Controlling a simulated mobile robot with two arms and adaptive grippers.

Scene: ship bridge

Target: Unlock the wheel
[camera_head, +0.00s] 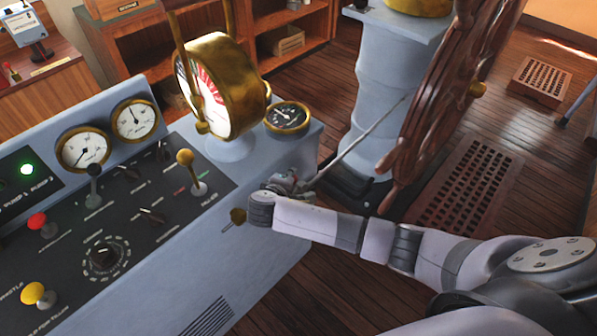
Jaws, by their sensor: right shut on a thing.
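The wooden ship's wheel (420,130) stands at the upper right, seen nearly edge-on, in front of a pale blue-grey pedestal (378,85). A thin grey rod (358,140) slants down and left from beside the wheel to my right gripper (296,184). My right gripper is shut on the rod's lower end, close to the console's right edge. The fingertips are small and partly hidden by my wrist, and the rod's upper end meets the dark wheel area. My left gripper is not in view.
The console (150,200) with gauges, knobs and coloured levers fills the left. A brass telegraph (225,90) stands on its far end. A floor grating (468,185) lies right of the wheel.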

